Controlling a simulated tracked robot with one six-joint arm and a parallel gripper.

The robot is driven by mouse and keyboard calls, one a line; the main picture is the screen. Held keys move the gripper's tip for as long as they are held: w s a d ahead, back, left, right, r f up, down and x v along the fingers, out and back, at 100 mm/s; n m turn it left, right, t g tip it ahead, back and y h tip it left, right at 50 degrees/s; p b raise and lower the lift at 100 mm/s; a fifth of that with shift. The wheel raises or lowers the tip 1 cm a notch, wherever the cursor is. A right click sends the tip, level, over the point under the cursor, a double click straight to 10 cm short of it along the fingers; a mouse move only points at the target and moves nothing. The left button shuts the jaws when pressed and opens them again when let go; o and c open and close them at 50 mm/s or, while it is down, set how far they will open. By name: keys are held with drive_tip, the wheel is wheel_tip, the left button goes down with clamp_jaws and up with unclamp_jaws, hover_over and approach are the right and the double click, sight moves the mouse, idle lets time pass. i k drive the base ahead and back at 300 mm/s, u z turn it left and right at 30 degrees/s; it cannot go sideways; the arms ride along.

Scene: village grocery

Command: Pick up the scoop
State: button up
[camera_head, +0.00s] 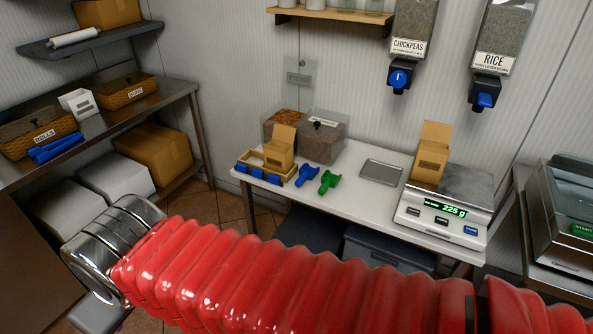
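Two scoops lie side by side on the white table: a blue scoop (307,175) and a green scoop (329,181) just to its right, near the front edge. My red arm crosses the bottom of the view and ends in a metal joint at the lower left, well away from both scoops. My gripper's fingers do not show, so I cannot see whether it holds anything.
Left of the scoops is a wooden tray (291,180) with blue items and a cardboard box (280,148). Clear bins (324,136) stand behind. A metal tray (381,171) and a scale (443,218) reading 225 g stand to the right. Dispensers (399,79) hang above.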

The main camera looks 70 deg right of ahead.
sight(306, 172)
drive_tip(key=i, duration=2.35)
drive_tip(key=z, duration=2.8)
